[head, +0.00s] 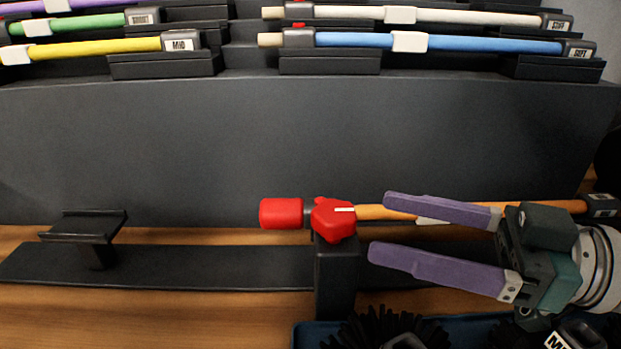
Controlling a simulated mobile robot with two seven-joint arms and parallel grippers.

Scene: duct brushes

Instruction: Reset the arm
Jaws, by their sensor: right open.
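My right gripper (380,225) comes in from the right with its two purple fingers spread apart and pointing left. Nothing shows clamped between them. An orange rod (372,212) lies level behind the fingers, partly covered by the upper finger and the gripper body. Whether the fingers touch it I cannot tell. A red cylinder (281,213) is at its left end. A red knob (333,219) with a white line sits just left of the fingertips, on top of a black post (336,275). My left gripper is not in the view.
A stepped dark rack (300,140) behind holds several rods, among them yellow (95,48), green (75,24) and blue (480,44). A black bar (190,266) with a small cradle (84,226) lies at left. A blue tray (303,335) with black brushes (385,330) is in front.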

